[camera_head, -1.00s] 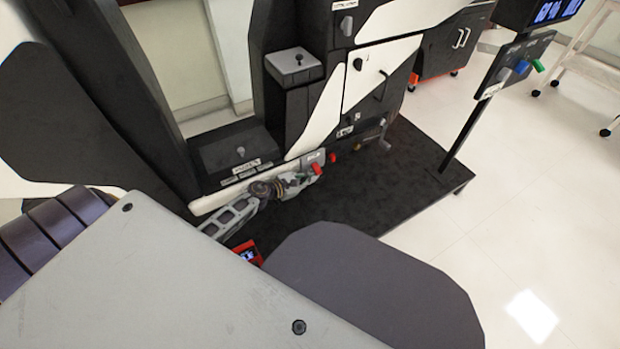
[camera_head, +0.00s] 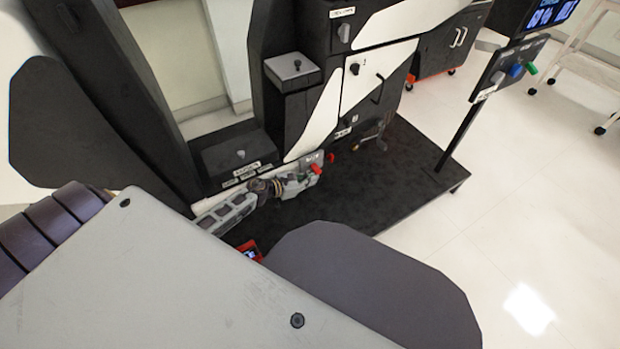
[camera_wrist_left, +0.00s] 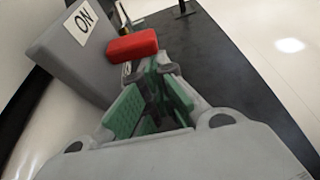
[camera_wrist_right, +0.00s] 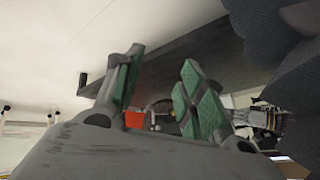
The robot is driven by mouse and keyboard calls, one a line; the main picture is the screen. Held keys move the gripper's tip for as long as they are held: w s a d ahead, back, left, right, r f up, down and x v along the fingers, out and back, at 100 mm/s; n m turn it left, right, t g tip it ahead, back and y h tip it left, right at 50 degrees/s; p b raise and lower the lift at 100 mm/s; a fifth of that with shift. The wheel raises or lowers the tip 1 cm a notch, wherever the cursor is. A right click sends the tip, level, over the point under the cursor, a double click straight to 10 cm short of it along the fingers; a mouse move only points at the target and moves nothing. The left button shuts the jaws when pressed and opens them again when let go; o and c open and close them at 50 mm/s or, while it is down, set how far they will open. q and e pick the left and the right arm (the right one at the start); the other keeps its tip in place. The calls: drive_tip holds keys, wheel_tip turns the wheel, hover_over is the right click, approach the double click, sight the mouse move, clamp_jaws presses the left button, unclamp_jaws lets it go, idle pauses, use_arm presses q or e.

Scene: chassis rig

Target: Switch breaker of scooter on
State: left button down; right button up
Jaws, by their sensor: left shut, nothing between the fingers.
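The breaker is a grey box (camera_head: 311,158) low on the dark rig, with a red lever (camera_head: 315,168) on it. In the left wrist view the box (camera_wrist_left: 62,58) bears an "ON" label (camera_wrist_left: 84,22). The red lever (camera_wrist_left: 132,45) sticks out from its side there. My left gripper (camera_head: 307,180) is beside the box, just below the lever. In the left wrist view its green-padded fingers (camera_wrist_left: 150,72) are empty, and the lever lies just beyond the tips. I cannot tell whether they touch. My right gripper (camera_wrist_right: 162,58) is open and empty, away from the breaker.
A black platform (camera_head: 390,190) extends under the rig. A post with a control panel (camera_head: 510,68) stands at its right corner. A crank (camera_head: 372,138) sticks out right of the breaker. The pale floor (camera_head: 540,220) on the right is clear.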

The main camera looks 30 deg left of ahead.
use_arm(q)
drive_tip(key=shift+s+d+r+n+h+p, duration=0.1)
drive_tip(key=shift+d+r+n+h+p, duration=0.1)
drive_tip(key=shift+r+n+h+p, duration=0.35)
use_arm(e)
drive_tip(key=shift+d+r, duration=0.2)
drive_tip(key=shift+r, duration=1.05)
use_arm(q)
drive_tip(key=shift+r+p, duration=0.3)
drive_tip(key=shift+r, duration=0.25)
use_arm(e)
drive_tip(key=shift+r, duration=0.4)
use_arm(q)
drive_tip(key=shift+r, duration=0.2)
drive_tip(key=shift+a, duration=0.1)
drive_tip(key=v, duration=1.2)
